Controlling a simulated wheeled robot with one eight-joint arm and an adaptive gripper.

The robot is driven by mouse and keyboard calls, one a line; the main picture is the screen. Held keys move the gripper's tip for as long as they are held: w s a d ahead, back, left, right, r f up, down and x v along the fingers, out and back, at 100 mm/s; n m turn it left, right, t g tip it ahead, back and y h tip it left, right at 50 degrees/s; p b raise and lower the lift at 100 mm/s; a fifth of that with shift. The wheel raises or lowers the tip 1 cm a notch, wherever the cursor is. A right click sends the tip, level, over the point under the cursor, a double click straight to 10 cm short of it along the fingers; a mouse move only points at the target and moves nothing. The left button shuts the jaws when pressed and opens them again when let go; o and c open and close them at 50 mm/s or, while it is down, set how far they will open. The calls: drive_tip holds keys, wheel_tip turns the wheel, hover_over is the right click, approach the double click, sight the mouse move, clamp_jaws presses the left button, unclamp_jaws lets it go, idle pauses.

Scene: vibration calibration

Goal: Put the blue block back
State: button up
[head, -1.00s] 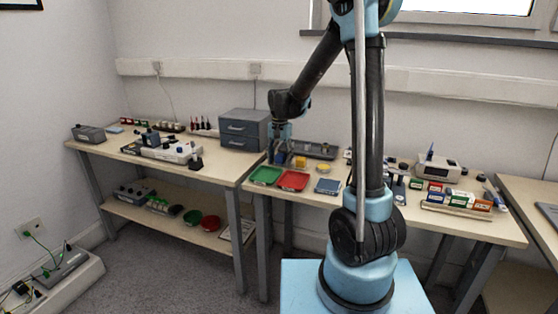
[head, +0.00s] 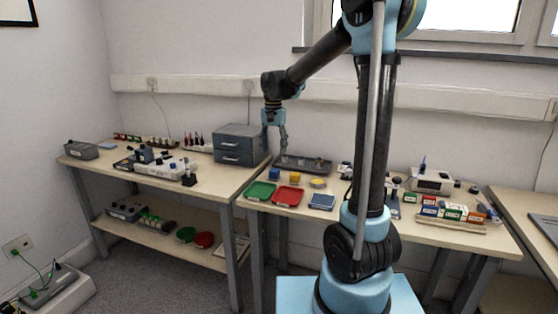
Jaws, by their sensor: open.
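A small blue block (head: 274,174) sits on the middle table, to the left of a yellow block (head: 295,178) and behind a green tray (head: 248,195). My gripper (head: 284,148) is open and empty. It hangs pointing down above the back left part of the table, higher than the blue block and apart from it. A long dark grey tray (head: 322,168) lies behind the blocks along the wall side.
A red tray (head: 288,203) and a blue flat tray (head: 322,202) stand at the table's front edge. A grey drawer unit (head: 240,131) stands to the left of my gripper. A rack of coloured boxes (head: 452,222) is at the right.

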drive_tip(key=s+d+n+t, duration=0.1)
drive_tip(key=s+d+n, duration=0.1)
drive_tip(key=s+d, duration=1.3)
drive_tip(key=s+d+f+n, duration=0.1)
drive_tip(key=s+d+f, duration=0.2)
drive_tip(key=s+f, duration=0.3)
drive_tip(key=s+d+f+n+t, duration=0.1)
drive_tip(key=s+d+f, duration=0.2)
drive_tip(key=s+f, duration=0.3)
drive_tip(key=s, duration=0.4)
drive_tip(key=shift+s, duration=0.2)
drive_tip(key=shift+s, duration=0.1)
